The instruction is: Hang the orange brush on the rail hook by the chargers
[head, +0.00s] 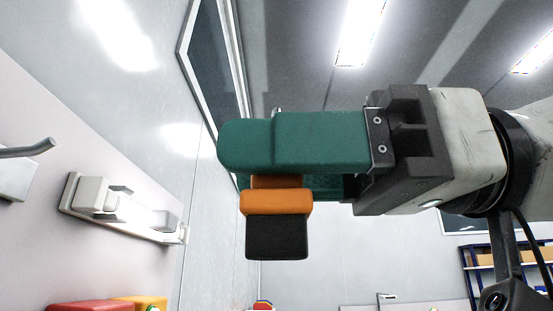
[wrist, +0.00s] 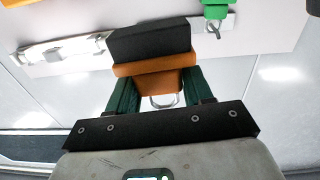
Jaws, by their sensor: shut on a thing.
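The orange brush (head: 276,202) has an orange body and a black block end that points down in the head view. My gripper (head: 240,165) is shut on it, with long green fingers on both sides. In the wrist view the brush (wrist: 155,65) sits between the fingers of my gripper (wrist: 160,85), and a pale wire loop (wrist: 163,101) shows at its near end. A grey metal hook (head: 28,149) juts from a white plate at the left edge of the head view, apart from the brush. In the wrist view a hook (wrist: 214,28) shows on a pale rail, below a green item.
A white wall unit (head: 125,210) is mounted left of the brush; whether it is a charger is unclear. Red (head: 92,306) and yellow-orange (head: 145,302) things show at the lower left. The green item (wrist: 215,9) is cut off by the frame. Shelving (head: 485,262) stands far right.

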